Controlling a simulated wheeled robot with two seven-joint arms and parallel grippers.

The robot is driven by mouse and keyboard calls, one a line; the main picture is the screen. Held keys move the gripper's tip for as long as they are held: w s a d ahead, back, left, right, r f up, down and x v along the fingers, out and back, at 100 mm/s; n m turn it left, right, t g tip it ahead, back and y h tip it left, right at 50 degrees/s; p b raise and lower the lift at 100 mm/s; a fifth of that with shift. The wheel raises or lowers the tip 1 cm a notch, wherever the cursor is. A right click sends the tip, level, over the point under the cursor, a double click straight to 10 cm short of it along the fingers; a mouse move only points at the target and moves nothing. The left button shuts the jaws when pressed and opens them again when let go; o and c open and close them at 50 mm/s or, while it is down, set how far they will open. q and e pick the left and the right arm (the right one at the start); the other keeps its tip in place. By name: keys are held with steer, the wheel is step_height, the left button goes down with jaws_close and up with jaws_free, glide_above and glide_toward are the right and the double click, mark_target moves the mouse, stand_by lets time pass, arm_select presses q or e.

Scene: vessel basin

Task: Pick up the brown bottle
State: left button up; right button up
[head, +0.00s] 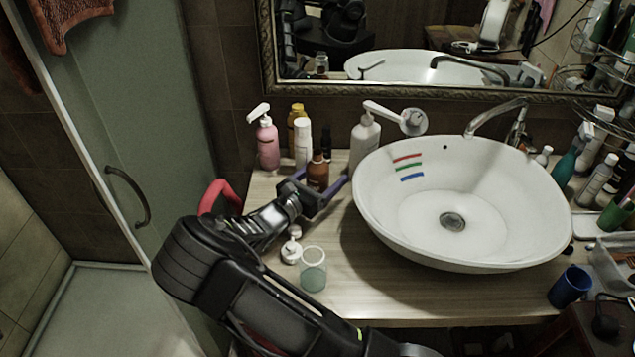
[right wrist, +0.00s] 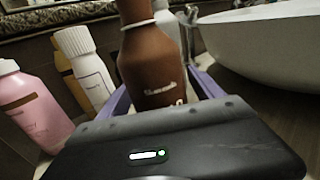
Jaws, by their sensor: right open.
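The brown bottle (head: 318,172) stands upright on the wooden counter, left of the basin, with other bottles close behind it. My right gripper (head: 319,184) is open, with its purple fingers on either side of the bottle's lower part. In the right wrist view the brown bottle (right wrist: 152,65) rises between the two purple fingers (right wrist: 165,95), its lower end partly hidden by the gripper body. Whether the fingers touch it cannot be told. My left gripper is not in view.
A pink pump bottle (head: 267,145), a white bottle (head: 303,145) and a yellow bottle (head: 296,118) stand behind and left. A white pump bottle (head: 365,138) and the basin (head: 470,255) are on the right. A glass (head: 313,270) stands near the front edge.

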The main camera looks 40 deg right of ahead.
steer(key=shift+c, duration=0.6)
jaws_close()
stand_by(0.3)
steer(key=shift+r, duration=0.3)
step_height(320, 180, up, 9)
steer(key=b, duration=0.1)
steer(key=shift+r, duration=0.2)
stand_by(0.7)
stand_by(0.7)
